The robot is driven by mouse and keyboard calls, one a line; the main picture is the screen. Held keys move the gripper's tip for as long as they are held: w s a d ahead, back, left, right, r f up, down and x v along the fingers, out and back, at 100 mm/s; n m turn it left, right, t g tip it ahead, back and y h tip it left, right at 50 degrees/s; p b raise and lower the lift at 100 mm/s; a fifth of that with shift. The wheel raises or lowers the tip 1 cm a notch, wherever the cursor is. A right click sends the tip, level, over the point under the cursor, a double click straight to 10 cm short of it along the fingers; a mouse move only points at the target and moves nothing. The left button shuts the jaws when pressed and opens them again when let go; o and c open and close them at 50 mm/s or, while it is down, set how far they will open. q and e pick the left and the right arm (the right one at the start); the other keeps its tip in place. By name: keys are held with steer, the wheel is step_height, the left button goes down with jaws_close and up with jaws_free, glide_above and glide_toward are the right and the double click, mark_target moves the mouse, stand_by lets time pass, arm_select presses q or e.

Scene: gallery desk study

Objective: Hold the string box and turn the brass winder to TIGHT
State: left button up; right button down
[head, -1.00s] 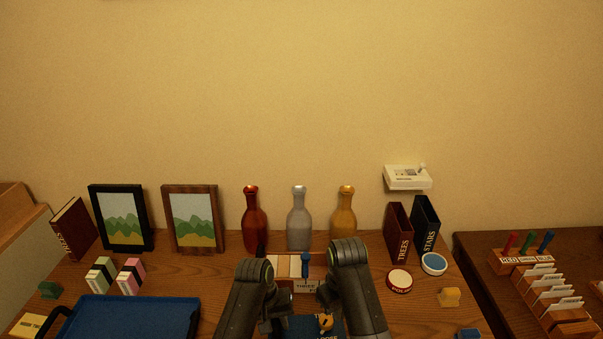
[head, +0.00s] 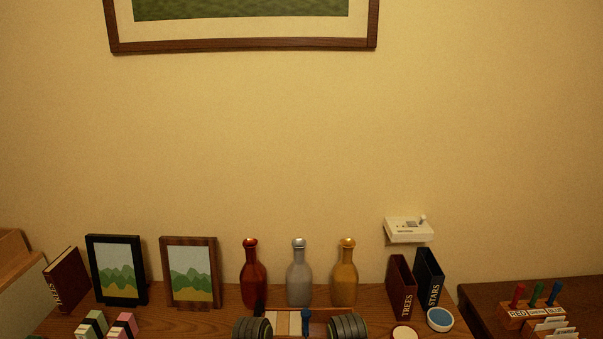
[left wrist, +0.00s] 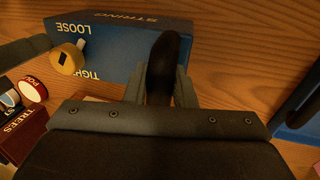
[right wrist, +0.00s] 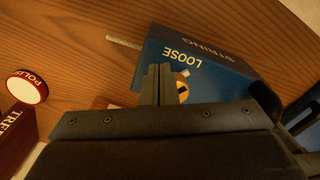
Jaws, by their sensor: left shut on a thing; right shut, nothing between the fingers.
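My left gripper (left wrist: 162,78) is shut on a dark rounded grip (left wrist: 163,52) at the box. The brass winder (left wrist: 66,60) sits on the lettered face, its pale tab toward LOOSE. In the right wrist view the winder (right wrist: 183,90) is partly hidden by my right gripper (right wrist: 159,82), which is shut and empty beside it. I cannot tell whether they touch. The head view shows neither box nor fingers.
Red (head: 252,275), silver (head: 299,275) and gold (head: 344,275) bottles stand at the back of the desk. Two picture frames (head: 117,270) stand left; the TREES (head: 401,285) and STARS (head: 429,278) holders stand right. A round POLISH tin (right wrist: 27,87) lies near the box.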

steer(key=shift+w+a, duration=0.15)
steer(key=shift+a, duration=0.1)
steer(key=shift+s+a, duration=0.25)
stand_by(0.4)
steer(key=shift+s+a, duration=0.15)
steer(key=shift+a, duration=0.1)
steer(key=shift+s+a, duration=0.1)
steer(key=shift+a, duration=0.1)
steer(key=shift+a+r, duration=0.1)
steer(key=shift+a, duration=0.25)
steer(key=shift+s, duration=0.2)
steer(key=shift+s, duration=0.25)
step_height(320, 180, up, 6)
stand_by(0.6)
